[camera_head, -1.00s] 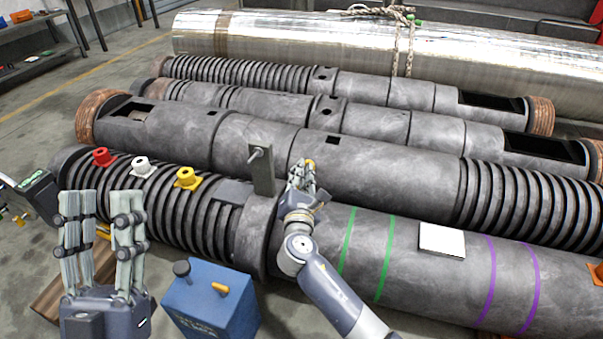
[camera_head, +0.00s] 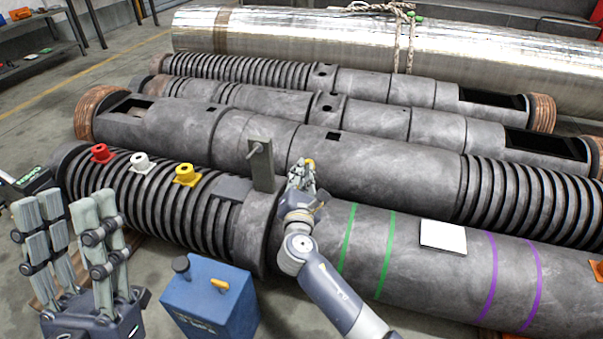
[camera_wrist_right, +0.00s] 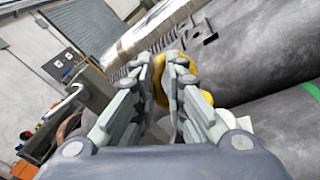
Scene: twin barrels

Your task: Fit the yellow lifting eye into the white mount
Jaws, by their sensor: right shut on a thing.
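The yellow lifting eye (camera_wrist_right: 188,62) is between the fingers of my right gripper (camera_wrist_right: 168,62), which is shut on it; the fingers hide part of it. In the head view, a small bit of the eye (camera_head: 310,163) shows at the fingertips of my right gripper (camera_head: 301,168), above the front barrel beside the upright grey plate. The white mount (camera_head: 139,161) sits on the ribbed left part of the front barrel, between a red mount (camera_head: 103,153) and a yellow mount (camera_head: 185,174), well left of my right gripper. My left gripper (camera_head: 68,208) is open and empty at lower left.
The upright grey plate (camera_head: 261,165) with a pin stands between my right gripper and the mounts. A blue box (camera_head: 212,303) stands on the floor in front of the barrel. A white square (camera_head: 443,236) lies on the barrel's right part. More barrels lie behind.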

